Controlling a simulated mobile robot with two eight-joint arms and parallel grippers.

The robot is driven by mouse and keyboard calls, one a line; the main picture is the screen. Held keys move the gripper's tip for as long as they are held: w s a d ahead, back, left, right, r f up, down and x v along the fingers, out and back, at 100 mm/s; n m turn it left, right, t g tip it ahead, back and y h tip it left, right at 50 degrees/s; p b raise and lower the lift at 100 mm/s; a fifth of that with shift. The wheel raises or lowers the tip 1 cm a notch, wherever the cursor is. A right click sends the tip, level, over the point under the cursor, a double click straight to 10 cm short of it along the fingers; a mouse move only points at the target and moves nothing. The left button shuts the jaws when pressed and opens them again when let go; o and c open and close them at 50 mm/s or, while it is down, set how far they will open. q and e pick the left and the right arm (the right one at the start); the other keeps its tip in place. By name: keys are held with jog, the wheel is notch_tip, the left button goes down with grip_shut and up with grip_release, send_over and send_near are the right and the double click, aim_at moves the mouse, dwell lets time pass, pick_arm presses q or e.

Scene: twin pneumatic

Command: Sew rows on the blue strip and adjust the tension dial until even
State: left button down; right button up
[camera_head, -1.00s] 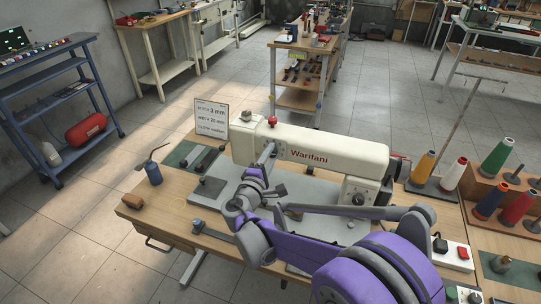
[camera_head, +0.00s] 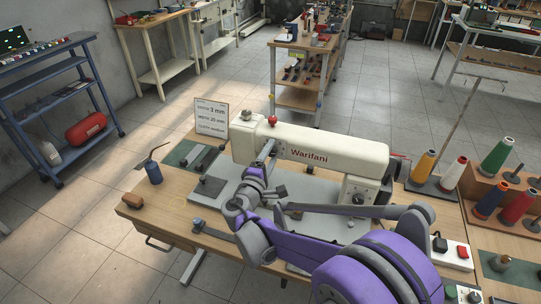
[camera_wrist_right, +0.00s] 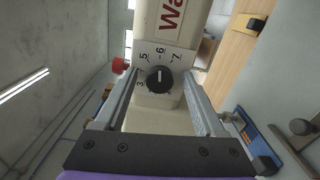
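The cream sewing machine (camera_head: 315,146), lettered Warifani, stands on the wooden table. My right gripper (camera_head: 267,151) is at the machine's left end. In the right wrist view its two fingers (camera_wrist_right: 160,80) are apart, one on either side of the dial, with gaps visible. The dial's face is hidden in the head view. I cannot make out the blue strip. My left gripper is not in view.
A card (camera_head: 211,117) reading 3 mm, 20 mm and medium stands behind the machine. A blue oil can (camera_head: 154,171) and a brown block (camera_head: 132,200) are at the table's left. Thread cones, including a yellow one (camera_head: 424,166), and a switch box (camera_head: 452,250) are at right.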

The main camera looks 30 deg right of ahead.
jog(key=v, duration=1.1)
jog(key=shift+b, duration=0.3)
jog(key=shift+w, duration=0.1)
jog(key=s+d+f+m+g+y+p, duration=0.1)
jog(key=s+f+m+g+y, duration=0.2)
jog(key=s, duration=0.3)
jog(key=s+d+f+m+g+y+p, duration=0.2)
jog(key=s+f+g+y, duration=0.15)
jog(key=s, duration=0.35)
jog(key=s+a+f+m+y+p, duration=0.1)
jog(key=s+a+f+m+y, duration=0.1)
jog(key=s+a+m+y, duration=0.2)
jog(key=s+a+y, duration=0.3)
jog(key=s+a, duration=0.1)
jog(key=a, duration=0.1)
jog(key=shift+a, duration=0.2)
